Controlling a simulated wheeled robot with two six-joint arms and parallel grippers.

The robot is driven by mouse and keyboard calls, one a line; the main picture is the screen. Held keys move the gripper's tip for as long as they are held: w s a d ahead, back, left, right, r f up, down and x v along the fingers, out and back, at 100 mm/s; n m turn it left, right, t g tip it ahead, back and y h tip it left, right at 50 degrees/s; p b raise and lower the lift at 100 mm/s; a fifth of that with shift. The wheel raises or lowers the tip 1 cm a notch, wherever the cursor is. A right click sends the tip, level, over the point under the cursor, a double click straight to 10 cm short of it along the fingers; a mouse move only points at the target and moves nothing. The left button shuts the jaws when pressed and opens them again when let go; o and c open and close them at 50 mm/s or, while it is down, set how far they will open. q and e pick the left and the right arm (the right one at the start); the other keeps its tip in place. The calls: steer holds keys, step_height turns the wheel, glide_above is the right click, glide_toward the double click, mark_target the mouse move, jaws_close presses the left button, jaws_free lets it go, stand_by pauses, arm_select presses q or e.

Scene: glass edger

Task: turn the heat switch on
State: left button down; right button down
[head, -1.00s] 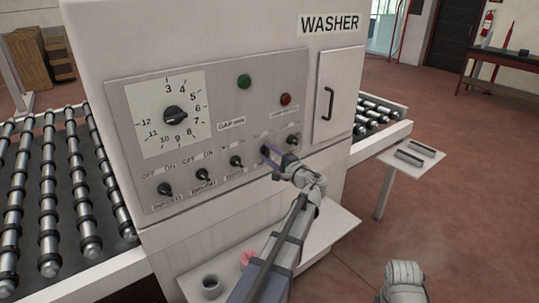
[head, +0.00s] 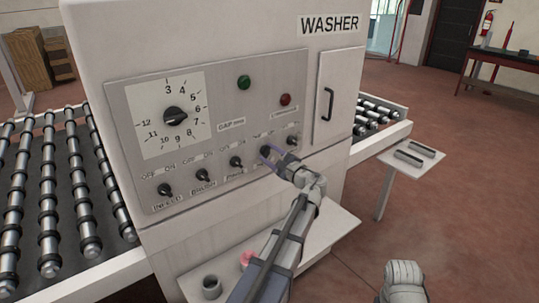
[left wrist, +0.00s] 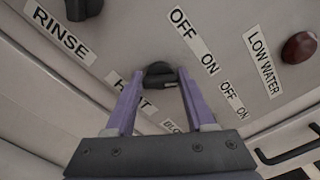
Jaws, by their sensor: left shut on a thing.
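The heat switch (left wrist: 158,70) is a black rotary knob on the washer's grey panel. In the left wrist view it sits by a label partly hidden by a finger, with OFF and ON marks on its other side. My left gripper (left wrist: 159,84) has its two purple fingers on either side of this knob and is shut on it. In the head view the heat switch (head: 265,150) shows at the fingertips of my left gripper (head: 269,154). Which mark the knob points to I cannot tell. My right gripper is not in view.
More black knobs, such as the infeed knob (head: 165,190), line the panel to the left. A green button (head: 243,82), a red low-water lamp (left wrist: 299,47) and a large dial (head: 175,116) are above. A shelf (head: 335,228) juts out below, under my left arm.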

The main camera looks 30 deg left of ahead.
arm_select(q)
steer(key=shift+c, duration=1.3)
jaws_free()
steer(key=shift+d, duration=0.1)
steer(key=v, duration=0.7)
steer(key=shift+s+d, duration=0.2)
steer(key=shift+d, duration=0.1)
steer(key=shift+f, duration=0.1)
steer(key=s+d+f+n+g+h, duration=0.5)
steer(key=s+d+f+h, duration=0.55)
steer(key=d+f, duration=0.6)
steer(key=s+d+f+n+g+h, duration=0.1)
steer(key=s+d+f+h, duration=0.1)
steer(key=s+d, duration=0.5)
steer(key=s+d+f+n+g+h, duration=0.1)
steer(key=s+d+f+h, duration=0.2)
steer(key=s+d, duration=0.3)
steer(key=shift+s+d+f+n, duration=0.15)
steer(key=shift+s+d+n, duration=0.25)
